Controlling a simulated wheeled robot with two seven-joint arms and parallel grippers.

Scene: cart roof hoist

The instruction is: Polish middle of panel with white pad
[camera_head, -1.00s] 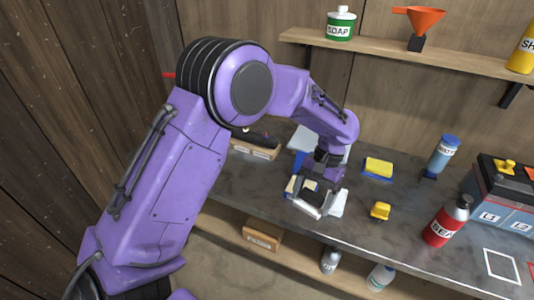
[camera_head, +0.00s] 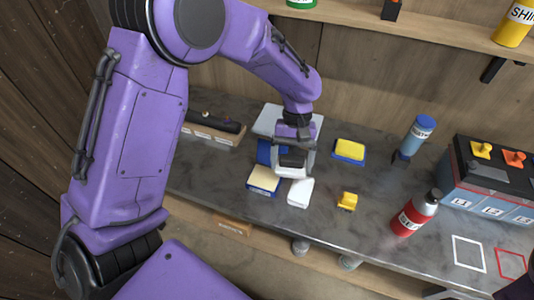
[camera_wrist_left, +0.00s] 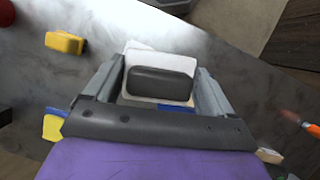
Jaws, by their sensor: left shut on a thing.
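My left gripper (camera_head: 293,165) is shut on the dark handle of a white pad (camera_head: 289,173). In the left wrist view the dark handle (camera_wrist_left: 160,85) sits between the fingers, with the white pad (camera_wrist_left: 165,62) showing around it. A flat light-grey panel (camera_head: 266,119) lies on the bench behind the gripper, partly hidden by my arm. I cannot tell whether the pad touches anything below. My right gripper is not in view.
Near the gripper lie a cream-topped blue block (camera_head: 264,180), a white block (camera_head: 300,192), a blue piece (camera_head: 264,151) and a yellow-and-blue sponge (camera_head: 349,151). A small yellow piece (camera_head: 347,201), red bottle (camera_head: 414,214), blue bottle (camera_head: 417,136) and battery (camera_head: 490,182) stand to the right.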

